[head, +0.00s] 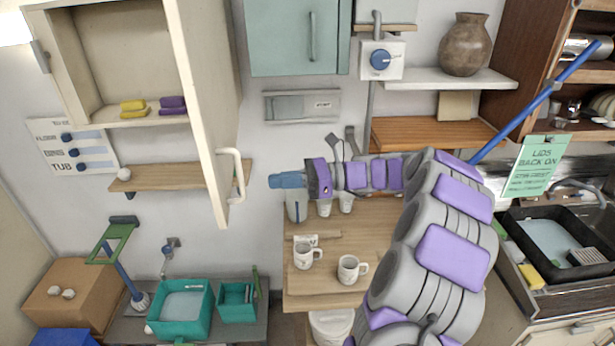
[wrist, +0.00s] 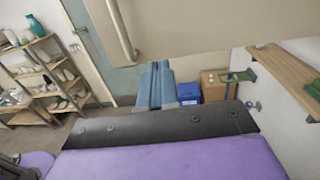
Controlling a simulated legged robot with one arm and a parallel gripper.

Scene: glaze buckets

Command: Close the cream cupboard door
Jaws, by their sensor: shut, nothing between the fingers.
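The cream cupboard (head: 60,60) hangs at the upper left in the head view. Its cream door (head: 205,80) stands wide open, swung out toward me, with a pale bar handle (head: 232,172) near its lower free edge. In the wrist view the door (wrist: 220,30) fills the top, with its handle (wrist: 122,32) at the upper left. My gripper (head: 275,181) is to the right of the handle in the head view and points left. Its blue fingers (wrist: 158,82) are together and empty. In the pictures they appear apart from the door.
Yellow and purple blocks (head: 145,104) lie inside the cupboard. A wooden shelf (head: 165,178) is below it. A teal wall cabinet (head: 290,40) hangs right of the door. Teal tubs (head: 180,318) stand low at left.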

